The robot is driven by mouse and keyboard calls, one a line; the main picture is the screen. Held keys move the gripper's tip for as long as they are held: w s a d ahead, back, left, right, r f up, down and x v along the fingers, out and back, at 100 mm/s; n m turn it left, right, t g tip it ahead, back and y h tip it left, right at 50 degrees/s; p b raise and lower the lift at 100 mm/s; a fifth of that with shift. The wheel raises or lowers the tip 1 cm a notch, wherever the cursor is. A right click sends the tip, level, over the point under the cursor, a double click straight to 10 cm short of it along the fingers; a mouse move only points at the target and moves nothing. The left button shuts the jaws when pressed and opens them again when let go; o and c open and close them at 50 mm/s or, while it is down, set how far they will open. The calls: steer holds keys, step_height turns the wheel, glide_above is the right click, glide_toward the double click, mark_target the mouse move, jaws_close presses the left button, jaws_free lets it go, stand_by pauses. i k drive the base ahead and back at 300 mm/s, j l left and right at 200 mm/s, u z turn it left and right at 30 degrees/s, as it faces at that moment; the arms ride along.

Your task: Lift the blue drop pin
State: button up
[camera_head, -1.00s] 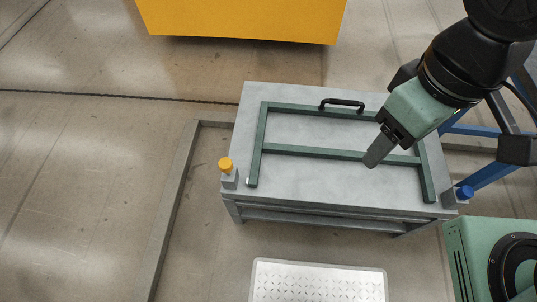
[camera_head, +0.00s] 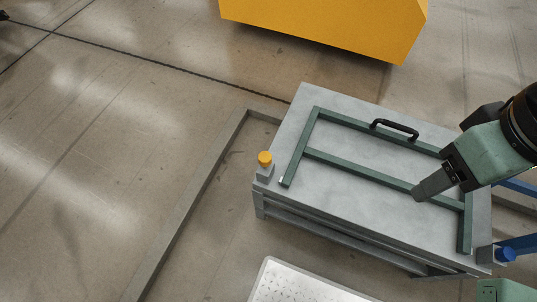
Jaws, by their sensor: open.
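The blue drop pin (camera_head: 505,254) stands at the near right corner of the grey table (camera_head: 345,215), low in the picture at the right. Its round blue top shows; its lower part is hard to make out. My gripper (camera_head: 418,194) is above the right part of the table, up and to the left of the blue pin and apart from it. Its jaws are seen from the side, so the gap between them does not show, and I see nothing held.
A green frame (camera_head: 295,160) with a black handle (camera_head: 394,129) lies on the table. A yellow-topped pin (camera_head: 265,159) stands at the near left corner. A large yellow block (camera_head: 325,28) is behind. A perforated light plate (camera_head: 300,284) lies in front. Floor at left is open.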

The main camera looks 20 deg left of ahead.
mark_target(506, 254)
steer(key=z, duration=1.25)
steer(key=u, duration=0.1)
steer(key=i+l, duration=0.05)
